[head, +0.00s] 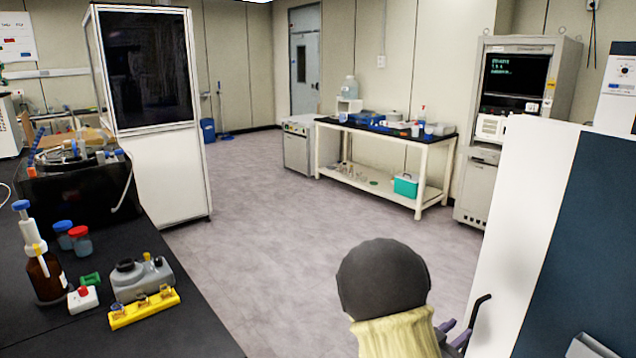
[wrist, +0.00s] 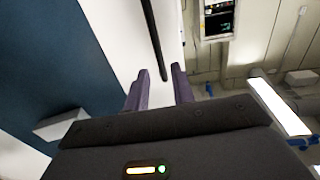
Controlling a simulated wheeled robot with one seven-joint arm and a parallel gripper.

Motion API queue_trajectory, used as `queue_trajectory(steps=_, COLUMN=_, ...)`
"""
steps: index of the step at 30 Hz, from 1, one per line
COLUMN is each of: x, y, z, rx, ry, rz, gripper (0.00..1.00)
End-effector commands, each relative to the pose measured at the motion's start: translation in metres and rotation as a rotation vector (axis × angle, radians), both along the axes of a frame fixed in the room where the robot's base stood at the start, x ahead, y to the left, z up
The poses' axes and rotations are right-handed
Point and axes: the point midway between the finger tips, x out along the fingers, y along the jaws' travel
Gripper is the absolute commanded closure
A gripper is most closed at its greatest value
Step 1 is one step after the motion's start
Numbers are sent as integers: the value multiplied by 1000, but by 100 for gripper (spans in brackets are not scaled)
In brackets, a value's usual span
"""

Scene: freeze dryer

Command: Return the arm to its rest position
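My arm shows at the bottom of the head view as a dark rounded joint with a cream-coloured link below it. My gripper (head: 454,336) is partly cut off beside it, low in front of a white cabinet. In the wrist view the two purple fingers of my gripper (wrist: 160,88) stand apart with nothing gripped. A black bar handle (head: 480,309) is close to the fingers; in the wrist view the bar (wrist: 153,38) ends in line with the gap between them. I cannot tell whether they touch.
The white cabinet (head: 530,190) with a dark blue panel (head: 592,240) fills the right side. A black bench (head: 190,325) with bottles and a yellow rack (head: 144,308) stands at left. The grey floor (head: 270,220) between is clear, up to a white table (head: 388,190).

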Motion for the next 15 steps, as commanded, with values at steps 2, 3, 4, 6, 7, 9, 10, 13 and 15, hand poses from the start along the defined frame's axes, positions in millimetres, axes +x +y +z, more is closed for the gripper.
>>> queue_trajectory(steps=2, x=7, y=-13, z=0, rx=-2, ry=0, rz=-4, gripper=75)
queue_trajectory(steps=3, x=11, y=-18, z=0, rx=-2, ry=-1, rz=-4, gripper=75)
queue_trajectory(steps=4, x=13, y=-22, z=0, rx=-1, ry=0, rz=-4, gripper=75)
queue_trajectory(steps=6, x=20, y=-31, z=0, rx=-2, ry=-1, rz=-4, gripper=75)
queue_trajectory(steps=7, x=22, y=-34, z=0, rx=-2, ry=-1, rz=-3, gripper=75)
queue_trajectory(steps=9, x=27, y=-41, z=0, rx=-1, ry=0, rz=-3, gripper=75)
queue_trajectory(steps=10, x=29, y=-44, z=0, rx=-1, ry=-1, rz=-2, gripper=75)
queue_trajectory(steps=13, x=33, y=-49, z=0, rx=-2, ry=1, rz=-1, gripper=75)
queue_trajectory(steps=15, x=34, y=-51, z=0, rx=-1, ry=0, rz=-1, gripper=75)
